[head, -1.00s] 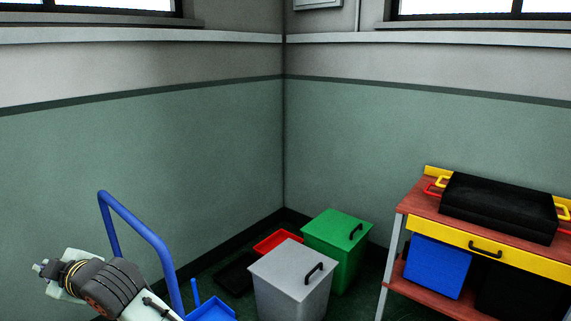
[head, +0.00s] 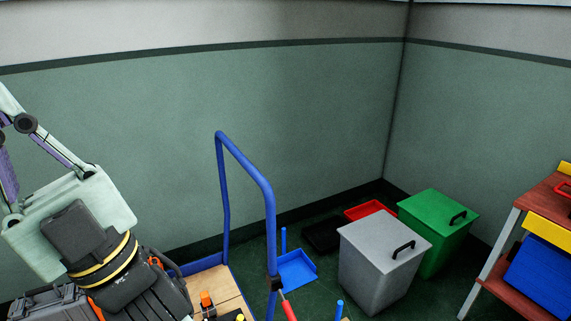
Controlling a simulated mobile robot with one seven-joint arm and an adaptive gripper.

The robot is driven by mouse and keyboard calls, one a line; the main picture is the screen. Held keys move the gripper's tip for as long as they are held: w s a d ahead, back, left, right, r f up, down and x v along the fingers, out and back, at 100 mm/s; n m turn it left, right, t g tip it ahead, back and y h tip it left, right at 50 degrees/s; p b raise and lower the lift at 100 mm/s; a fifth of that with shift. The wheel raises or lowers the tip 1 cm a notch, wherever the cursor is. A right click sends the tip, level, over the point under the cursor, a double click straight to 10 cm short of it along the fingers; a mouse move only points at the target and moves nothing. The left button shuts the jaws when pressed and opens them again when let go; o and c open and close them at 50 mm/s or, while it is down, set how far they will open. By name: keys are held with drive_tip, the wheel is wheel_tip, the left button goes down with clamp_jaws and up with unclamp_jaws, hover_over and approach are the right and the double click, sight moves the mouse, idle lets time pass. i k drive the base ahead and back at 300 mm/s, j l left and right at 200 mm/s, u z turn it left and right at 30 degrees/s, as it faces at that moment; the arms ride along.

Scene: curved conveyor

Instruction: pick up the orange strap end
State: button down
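I cannot pick out an orange strap end for certain. A small upright piece with an orange top (head: 206,299) stands on the wooden deck of a blue-framed cart, near the bottom edge in the head view. Small orange bits (head: 156,262) also show beside the dark ribbed end of my arm at lower left, and I cannot tell what they belong to. My arm comes in from the left edge and runs down to the bottom edge. My gripper's fingers do not show, so what they hold is hidden.
The cart's blue handle (head: 265,190) rises right of my arm. A dark grey case (head: 40,303) lies at lower left. A blue dustpan (head: 296,268), a grey lidded bin (head: 375,275), a green bin (head: 432,215) and a red tray (head: 368,210) stand beyond. A workbench (head: 540,205) is at right.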

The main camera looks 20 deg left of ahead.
sight(206, 302)
drive_tip(key=u, duration=0.45)
drive_tip(key=k+u, duration=0.15)
drive_tip(key=u, duration=0.25)
drive_tip(key=k+u, duration=0.1)
drive_tip(key=u, duration=0.35)
drive_tip(key=i+l+u, duration=0.15)
drive_tip(key=l+u, duration=0.2)
drive_tip(key=i+l+u, duration=0.1)
drive_tip(key=l+u, duration=0.3)
drive_tip(key=i+l+u, duration=0.1)
drive_tip(key=l, duration=0.55)
drive_tip(key=l+u, duration=0.15)
drive_tip(key=l, duration=0.5)
drive_tip(key=i+l, duration=0.1)
drive_tip(key=l, duration=1.1)
drive_tip(key=i+l, duration=0.1)
drive_tip(key=l, duration=1.05)
drive_tip(key=u, duration=0.05)
